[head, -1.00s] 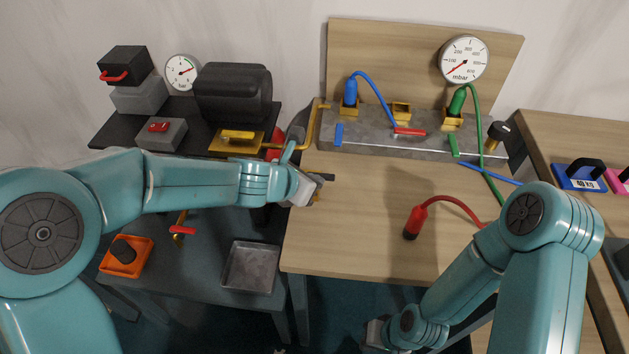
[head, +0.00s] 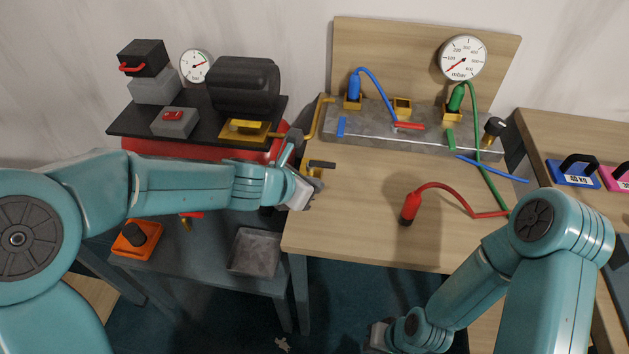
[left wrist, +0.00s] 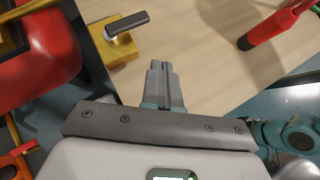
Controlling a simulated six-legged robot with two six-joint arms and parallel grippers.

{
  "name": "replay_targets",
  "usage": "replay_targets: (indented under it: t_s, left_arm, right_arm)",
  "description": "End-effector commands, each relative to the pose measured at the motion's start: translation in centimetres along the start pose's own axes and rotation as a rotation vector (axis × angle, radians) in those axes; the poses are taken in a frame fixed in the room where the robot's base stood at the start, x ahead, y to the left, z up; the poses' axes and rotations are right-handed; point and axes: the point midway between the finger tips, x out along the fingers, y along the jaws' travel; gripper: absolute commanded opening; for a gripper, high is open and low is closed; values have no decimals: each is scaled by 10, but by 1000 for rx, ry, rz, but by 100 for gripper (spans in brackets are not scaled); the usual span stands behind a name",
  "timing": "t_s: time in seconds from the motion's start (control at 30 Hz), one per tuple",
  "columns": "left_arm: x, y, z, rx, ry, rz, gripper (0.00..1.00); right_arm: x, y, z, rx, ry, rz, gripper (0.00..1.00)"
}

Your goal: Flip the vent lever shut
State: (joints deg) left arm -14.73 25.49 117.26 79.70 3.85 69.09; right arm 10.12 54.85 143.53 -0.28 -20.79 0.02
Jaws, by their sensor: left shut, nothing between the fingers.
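A black lever handle (head: 322,164) sits on a yellow valve block (head: 313,172) at the left edge of the wooden table. I take it as the vent lever. In the left wrist view the black handle (left wrist: 127,23) lies roughly level across the yellow block (left wrist: 108,42), beyond and left of my fingers. My left gripper (head: 308,203) is just in front of the block in the head view. Its fingers are shut together and empty in the left wrist view (left wrist: 160,68), apart from the handle. My right gripper (head: 376,336) is low at the front, its fingers hidden.
A yellow pipe (head: 313,122) runs near the valve. A grey manifold (head: 370,135) with a red lever (head: 408,126) and gauge (head: 463,58) stands behind. The table between is clear.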

Motion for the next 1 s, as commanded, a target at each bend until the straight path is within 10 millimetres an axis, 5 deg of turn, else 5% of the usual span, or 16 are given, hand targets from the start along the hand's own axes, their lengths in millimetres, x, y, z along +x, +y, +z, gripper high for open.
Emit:
replay_targets:
  t_s: [0.4,1.0]
  left_arm:
    - [-62,-26,9,1,1,0,0]
    - [-68,-32,6,0,2,1,0]
  right_arm:
    - [-24,-9,0,-1,0,0,0]
    - [-25,-9,0,-1,0,0,0]
